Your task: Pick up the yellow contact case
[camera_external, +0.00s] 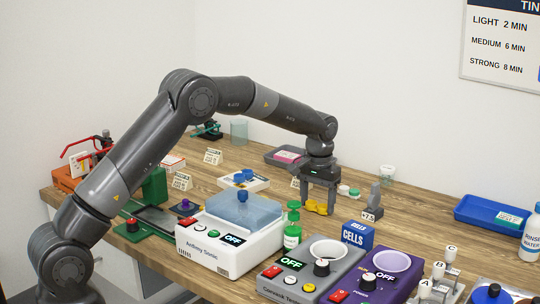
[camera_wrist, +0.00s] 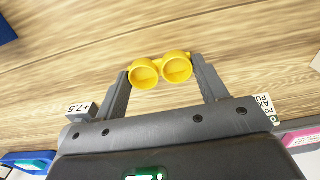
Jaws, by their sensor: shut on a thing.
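The yellow contact case (camera_external: 316,207) has two round cups joined side by side. It also shows in the wrist view (camera_wrist: 145,75), where it sits between my two finger tips, one finger against each outer side. My gripper (camera_external: 318,203) points down and is shut on the case, and it shows in the wrist view (camera_wrist: 161,68) too. The case is at or just above the wooden table (camera_external: 421,218); I cannot tell whether its underside touches the wood.
A white and a green round case (camera_external: 348,190) lie just behind my gripper. A grey stand with a label (camera_external: 373,205) is to the right. A blue tray (camera_external: 491,214) is far right.

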